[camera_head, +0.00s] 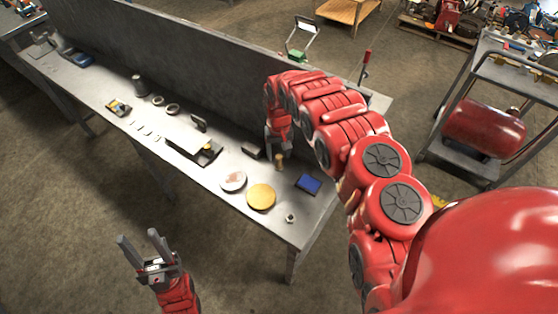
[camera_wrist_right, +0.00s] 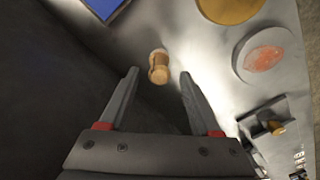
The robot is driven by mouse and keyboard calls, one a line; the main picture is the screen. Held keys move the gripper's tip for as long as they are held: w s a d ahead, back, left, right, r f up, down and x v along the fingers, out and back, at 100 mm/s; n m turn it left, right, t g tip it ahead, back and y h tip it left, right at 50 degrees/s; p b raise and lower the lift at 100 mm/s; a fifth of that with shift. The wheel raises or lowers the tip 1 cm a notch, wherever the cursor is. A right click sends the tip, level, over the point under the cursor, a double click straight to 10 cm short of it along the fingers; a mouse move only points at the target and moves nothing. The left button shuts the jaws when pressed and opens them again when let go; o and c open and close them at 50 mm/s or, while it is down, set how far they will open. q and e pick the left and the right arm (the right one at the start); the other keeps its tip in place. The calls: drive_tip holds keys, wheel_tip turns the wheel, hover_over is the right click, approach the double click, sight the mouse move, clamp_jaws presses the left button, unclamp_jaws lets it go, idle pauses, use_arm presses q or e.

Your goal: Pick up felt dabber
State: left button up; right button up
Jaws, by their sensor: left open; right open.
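The felt dabber (camera_head: 279,161), a small tan, cork-like cylinder, stands on the grey metal bench (camera_head: 217,212). In the right wrist view the dabber (camera_wrist_right: 159,67) appears between and just beyond the two fingertips. My right gripper (camera_head: 278,150) is open, pointing down over the dabber. I cannot tell whether its fingers touch it; in the wrist view (camera_wrist_right: 159,80) they look clear of it. My left gripper (camera_head: 138,240) is open and empty, in front of the bench and away from the dabber.
Near the dabber lie a blue pad (camera_head: 308,184), a yellow disc (camera_head: 261,196), a pale disc with a reddish patch (camera_head: 233,181) and a small nut (camera_head: 290,218). A tall grey panel (camera_head: 190,60) runs along the bench's back. A dark block (camera_head: 251,152) lies left of my right gripper.

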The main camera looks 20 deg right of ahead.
sight(279, 156)
drive_tip(key=f, duration=0.1)
drive_tip(key=f+p, duration=0.1)
drive_tip(key=shift+s+f, duration=0.25)
drive_tip(key=shift+f, duration=0.1)
drive_tip(key=shift+w+f, duration=0.1)
drive_tip(key=shift+f, duration=0.1)
clamp_jaws()
